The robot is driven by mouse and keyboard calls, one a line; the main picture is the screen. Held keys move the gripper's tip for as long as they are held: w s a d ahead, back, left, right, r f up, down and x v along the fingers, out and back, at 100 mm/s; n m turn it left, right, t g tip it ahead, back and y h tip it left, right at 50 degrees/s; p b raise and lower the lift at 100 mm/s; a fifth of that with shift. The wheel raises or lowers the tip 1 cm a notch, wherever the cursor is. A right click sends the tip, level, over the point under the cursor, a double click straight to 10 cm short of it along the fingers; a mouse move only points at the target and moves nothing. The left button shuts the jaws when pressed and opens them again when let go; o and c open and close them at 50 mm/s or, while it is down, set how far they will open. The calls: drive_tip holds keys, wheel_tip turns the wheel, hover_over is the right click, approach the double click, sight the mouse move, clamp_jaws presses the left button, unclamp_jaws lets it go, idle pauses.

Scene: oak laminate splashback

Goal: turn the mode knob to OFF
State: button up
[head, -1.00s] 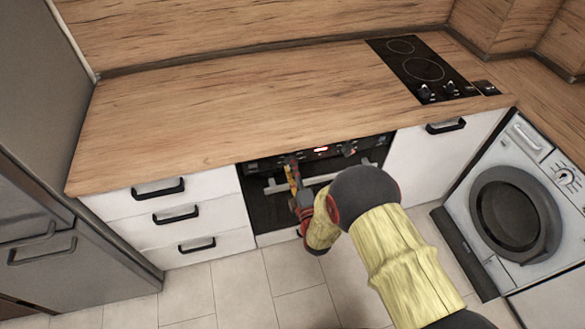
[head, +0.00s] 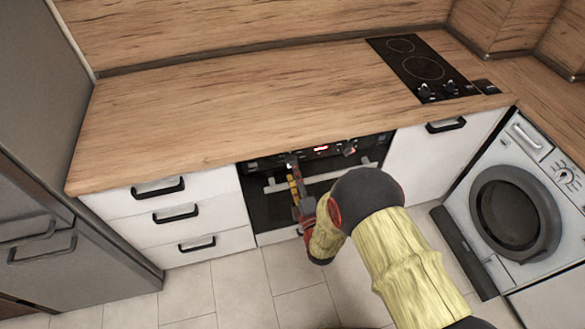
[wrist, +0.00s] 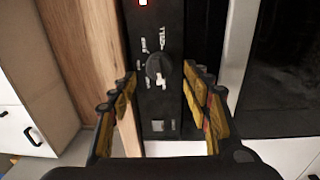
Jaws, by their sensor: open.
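A dark round knob (wrist: 153,66) with a white mark on its lower side sits on the oven's black control panel (wrist: 155,110) in the wrist view. Small white print surrounds it, too blurred to read fully. My gripper (wrist: 158,74) is open, with one finger to each side of the knob in this view; I cannot tell whether either touches it. In the head view my gripper (head: 292,170) is in front of the panel's left end and hides the knob there. A second knob (head: 349,148) shows to the right of the red display (head: 320,149).
The oak worktop (head: 220,110) overhangs just above the panel. The oven handle (head: 345,175) runs below it. White drawers (head: 170,205) stand left, a white cupboard (head: 415,160) and a washing machine (head: 515,210) right. The hob (head: 425,70) lies on the worktop.

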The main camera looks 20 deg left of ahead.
drive_tip(key=v, duration=0.8)
drive_tip(key=shift+s+d, duration=0.25)
drive_tip(key=shift+s, duration=0.1)
